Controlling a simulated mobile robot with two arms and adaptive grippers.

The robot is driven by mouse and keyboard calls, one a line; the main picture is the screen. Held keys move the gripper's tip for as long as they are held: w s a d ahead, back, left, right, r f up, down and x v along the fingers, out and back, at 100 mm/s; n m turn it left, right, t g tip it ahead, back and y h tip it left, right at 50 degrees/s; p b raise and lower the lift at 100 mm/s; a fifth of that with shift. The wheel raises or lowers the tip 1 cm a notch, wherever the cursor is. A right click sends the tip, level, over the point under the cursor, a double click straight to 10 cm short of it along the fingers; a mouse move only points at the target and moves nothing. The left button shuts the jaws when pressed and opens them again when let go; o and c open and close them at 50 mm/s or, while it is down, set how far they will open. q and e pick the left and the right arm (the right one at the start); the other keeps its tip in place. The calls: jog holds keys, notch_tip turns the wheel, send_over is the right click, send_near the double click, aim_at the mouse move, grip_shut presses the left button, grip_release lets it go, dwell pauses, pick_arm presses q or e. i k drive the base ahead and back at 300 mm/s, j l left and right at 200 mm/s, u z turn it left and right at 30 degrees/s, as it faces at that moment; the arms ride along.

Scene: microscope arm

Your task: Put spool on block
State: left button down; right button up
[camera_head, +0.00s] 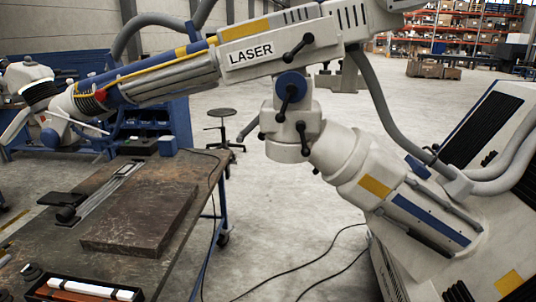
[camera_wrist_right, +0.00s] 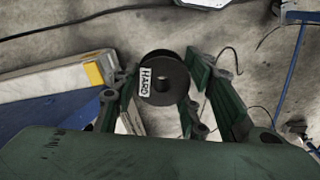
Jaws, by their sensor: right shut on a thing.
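In the right wrist view, a black spool (camera_wrist_right: 176,72) with a white "HARD" label sits between the dark green fingers of my right gripper (camera_wrist_right: 161,80). The gripper is shut on the spool. Grey floor shows behind it, so the spool is held up in the air. In the head view, a flat dark brown block (camera_head: 140,222) lies on the workbench, its top bare. Neither the right gripper nor the spool shows in the head view. My left gripper is in neither view.
A large white machine arm marked "LASER" (camera_head: 250,52) spans above the workbench (camera_head: 60,250). A stool (camera_head: 222,130) stands beyond. Cables cross the open floor.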

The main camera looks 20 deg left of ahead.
aim_at(108, 229)
jog(key=i+u, duration=0.2)
jog(key=u, duration=0.25)
jog(key=i+u, duration=0.25)
jog(key=u, duration=0.25)
jog(key=i+l+u, duration=0.15)
jog(key=u, duration=0.3)
jog(key=i+l+u, duration=0.2)
jog(key=u, duration=0.3)
